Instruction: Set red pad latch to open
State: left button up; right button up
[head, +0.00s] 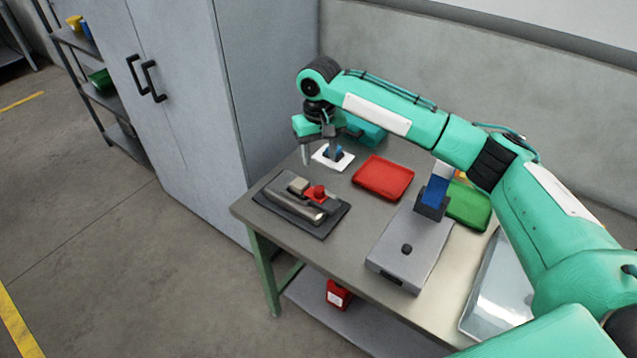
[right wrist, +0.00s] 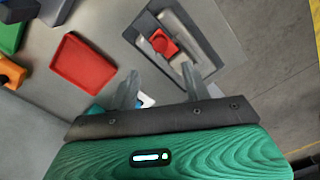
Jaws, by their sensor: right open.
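The red pad latch (head: 318,193) is a small red block on a grey and beige device (head: 296,206), which sits on a dark base plate near the table's left front edge. My right gripper (head: 319,150) is open and empty, pointing down, behind and above the device. Its two fingers (right wrist: 158,76) are apart in the wrist view and do not touch the latch. My left gripper is not in view.
A red tray (head: 384,180) lies right of the device, with a green tray (head: 468,206) further right. A grey box with a black knob (head: 407,249) stands in front of them. A white card with a blue block (head: 334,152) lies behind. A grey cabinet (head: 190,90) stands left.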

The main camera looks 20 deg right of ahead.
aim_at(319, 188)
notch_tip(319, 188, down, 11)
jog(key=shift+r+p, duration=0.15)
jog(key=shift+p, duration=1.05)
jog(key=shift+f, duration=0.45)
jog(key=shift+c, duration=0.4)
